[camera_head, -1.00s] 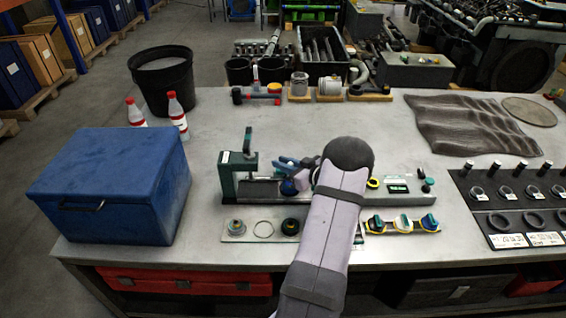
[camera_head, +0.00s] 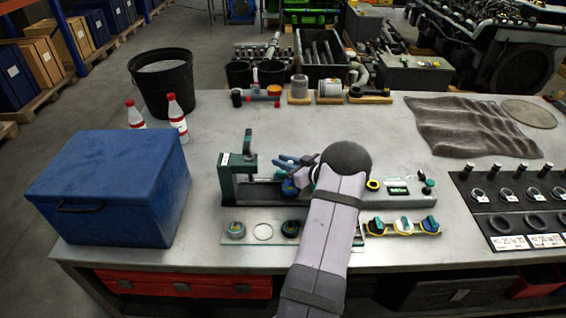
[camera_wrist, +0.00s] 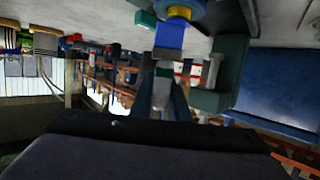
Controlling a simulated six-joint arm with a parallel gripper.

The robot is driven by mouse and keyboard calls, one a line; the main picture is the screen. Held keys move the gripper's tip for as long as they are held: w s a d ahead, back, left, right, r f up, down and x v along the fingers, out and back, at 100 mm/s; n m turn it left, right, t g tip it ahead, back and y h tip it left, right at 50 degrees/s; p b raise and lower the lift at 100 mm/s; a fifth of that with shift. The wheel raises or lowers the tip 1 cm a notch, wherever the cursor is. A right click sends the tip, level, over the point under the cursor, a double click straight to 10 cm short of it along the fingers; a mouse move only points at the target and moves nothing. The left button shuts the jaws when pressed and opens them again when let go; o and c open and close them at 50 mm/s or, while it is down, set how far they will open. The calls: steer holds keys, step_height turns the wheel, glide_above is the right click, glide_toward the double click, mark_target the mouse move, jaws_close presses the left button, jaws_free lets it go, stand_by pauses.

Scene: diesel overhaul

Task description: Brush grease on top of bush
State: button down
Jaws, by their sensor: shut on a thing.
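My gripper (camera_wrist: 165,95) is shut on a blue block-like piece (camera_wrist: 168,38) in the wrist view; I cannot tell for sure that it is a brush. A round blue part with a yellow ring (camera_wrist: 180,11) lies just beyond it. In the head view my arm reaches over the green press-like fixture (camera_head: 232,180), with a small blue round part (camera_head: 290,188) at its bed beside my wrist. I cannot tell whether the held piece touches it. A dark round bush-like part (camera_head: 290,229) sits on the front tray (camera_head: 213,239). No grease is clearly visible.
A blue box (camera_head: 110,190) stands at the left, with red-capped bottles (camera_head: 177,118) behind it. Knobbed yellow-ringed pieces (camera_head: 403,225) lie right of my arm. A black rack of rings (camera_head: 505,215) is at the right.

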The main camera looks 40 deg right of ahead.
steer(key=shift+a, duration=0.1)
steer(key=shift+s+a+p, duration=0.35)
steer(key=shift+s+a, duration=0.2)
steer(key=shift+s, duration=0.05)
steer(key=shift+w+d, duration=0.15)
stand_by(0.3)
steer(key=shift+w+d, duration=0.15)
steer(key=shift+d, duration=0.05)
stand_by(0.3)
step_height(320, 180, up, 6)
steer(key=p, duration=0.4)
stand_by(0.3)
stand_by(0.4)
